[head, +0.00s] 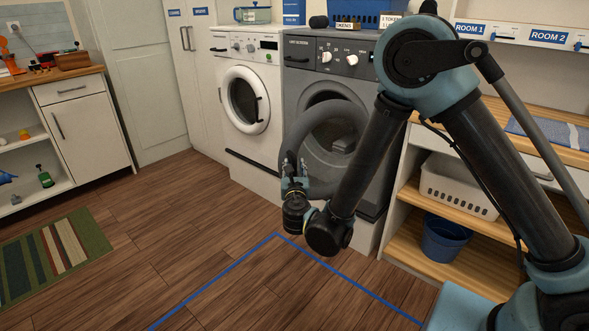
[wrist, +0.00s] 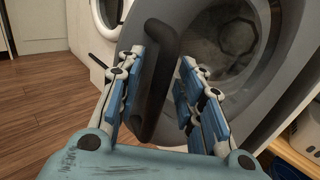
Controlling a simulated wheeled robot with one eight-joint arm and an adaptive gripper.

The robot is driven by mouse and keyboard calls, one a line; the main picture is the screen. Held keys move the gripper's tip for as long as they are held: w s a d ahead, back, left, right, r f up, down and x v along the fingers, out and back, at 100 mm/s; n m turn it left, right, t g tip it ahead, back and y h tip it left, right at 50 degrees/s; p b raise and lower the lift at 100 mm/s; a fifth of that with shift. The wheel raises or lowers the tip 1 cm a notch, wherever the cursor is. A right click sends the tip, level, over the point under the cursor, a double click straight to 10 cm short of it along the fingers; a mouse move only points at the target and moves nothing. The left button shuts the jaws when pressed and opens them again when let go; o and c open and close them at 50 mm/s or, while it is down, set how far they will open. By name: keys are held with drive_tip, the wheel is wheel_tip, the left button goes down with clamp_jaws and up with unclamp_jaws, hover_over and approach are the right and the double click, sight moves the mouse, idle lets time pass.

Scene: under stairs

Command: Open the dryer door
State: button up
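The dryer (head: 305,80) is the dark grey machine right of the white washer in the head view. Its round grey door (head: 318,110) appears to stand ajar, its ring in front of the machine's face. My gripper (head: 291,163) is at the door's left side. In the wrist view the black door handle (wrist: 158,75) stands between the two fingers of my gripper (wrist: 162,62), closer to the left finger. The fingers are apart, with a gap to the right of the handle. I cannot tell whether the left finger touches it. The grey door also shows in the wrist view (wrist: 205,95).
A white washer (head: 218,55) with its door shut stands left of the dryer. A wooden shelf unit (head: 400,240) with a white basket (head: 455,185) and a blue bucket (head: 443,238) is at the right. Blue tape (head: 225,270) marks open wooden floor in front.

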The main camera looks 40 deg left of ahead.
sight(294, 137)
drive_tip(key=shift+r, duration=4.95)
